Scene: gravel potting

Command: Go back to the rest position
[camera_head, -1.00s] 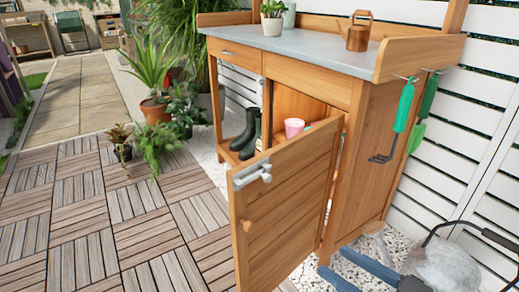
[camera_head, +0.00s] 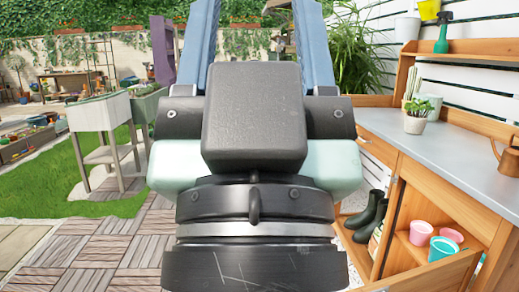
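My gripper (camera_head: 257,25) fills the middle of the camera_head view and points up and away. Its two blue fingers stand well apart, with the background showing between them and nothing seen held. The fingertips are cut off by the top edge. The black wrist and body of the gripper hide the middle of the scene behind. The wooden potting bench (camera_head: 480,200) stands at the right, partly out of view. Its cabinet is open, and the upper edge of the door (camera_head: 430,277) shows at the bottom right.
Inside the cabinet are pink pots (camera_head: 421,231) and a teal pot (camera_head: 442,248), with black boots (camera_head: 369,216) to their left. A copper watering can (camera_head: 508,170) and a cactus pot (camera_head: 416,117) stand on the bench. A grey raised planter (camera_head: 100,115) stands on grass at left.

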